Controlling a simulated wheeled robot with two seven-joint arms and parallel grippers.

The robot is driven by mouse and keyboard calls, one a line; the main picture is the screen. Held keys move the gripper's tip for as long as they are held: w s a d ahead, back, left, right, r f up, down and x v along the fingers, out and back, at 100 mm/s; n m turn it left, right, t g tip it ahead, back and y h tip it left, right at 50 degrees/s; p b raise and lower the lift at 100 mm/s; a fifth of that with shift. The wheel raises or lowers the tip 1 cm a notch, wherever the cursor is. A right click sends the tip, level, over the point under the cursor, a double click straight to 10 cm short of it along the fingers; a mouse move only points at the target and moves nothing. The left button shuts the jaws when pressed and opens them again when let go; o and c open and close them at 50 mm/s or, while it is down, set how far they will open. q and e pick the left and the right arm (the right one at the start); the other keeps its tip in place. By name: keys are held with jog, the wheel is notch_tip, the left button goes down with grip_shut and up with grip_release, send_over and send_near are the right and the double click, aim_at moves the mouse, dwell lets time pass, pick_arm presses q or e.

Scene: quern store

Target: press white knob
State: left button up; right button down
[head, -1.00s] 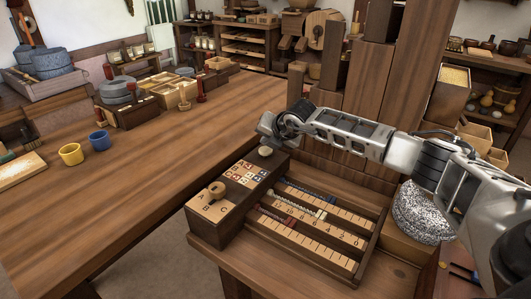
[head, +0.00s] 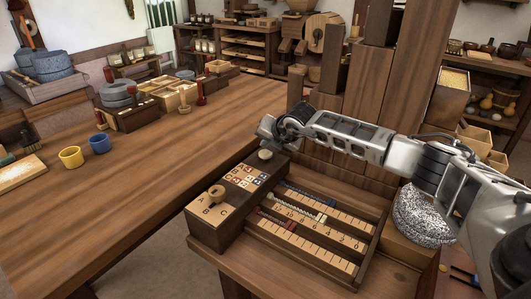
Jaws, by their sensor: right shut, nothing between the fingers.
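The white knob (head: 265,155) is a small round pale cap on the far end of a dark wooden box (head: 214,233). My right gripper (head: 266,136) is shut and empty. It points down just behind and above the knob in the picture; I cannot tell whether it touches it. The box top also bears a panel of small coloured tiles (head: 249,176) and a wooden dial knob (head: 216,194) with letters around it. My left gripper is not in view.
A tray with numbered sliders (head: 312,222) lies right of the box. Tall wooden posts (head: 365,85) stand behind my right arm. A speckled grey stone (head: 423,216) sits at right.

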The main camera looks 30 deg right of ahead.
dwell(0.7)
jog(key=shift+f, duration=0.1)
jog(key=shift+f+b, duration=0.4)
jog(key=shift+b, duration=0.15)
jog(key=shift+f+b, duration=0.5)
jog(key=shift+f, duration=0.05)
dwell(0.5)
jog(key=shift+f, duration=0.35)
jog(key=shift+s+r, duration=0.1)
dwell(0.4)
jog(key=shift+r+p, duration=0.5)
jog(key=shift+r, duration=0.7)
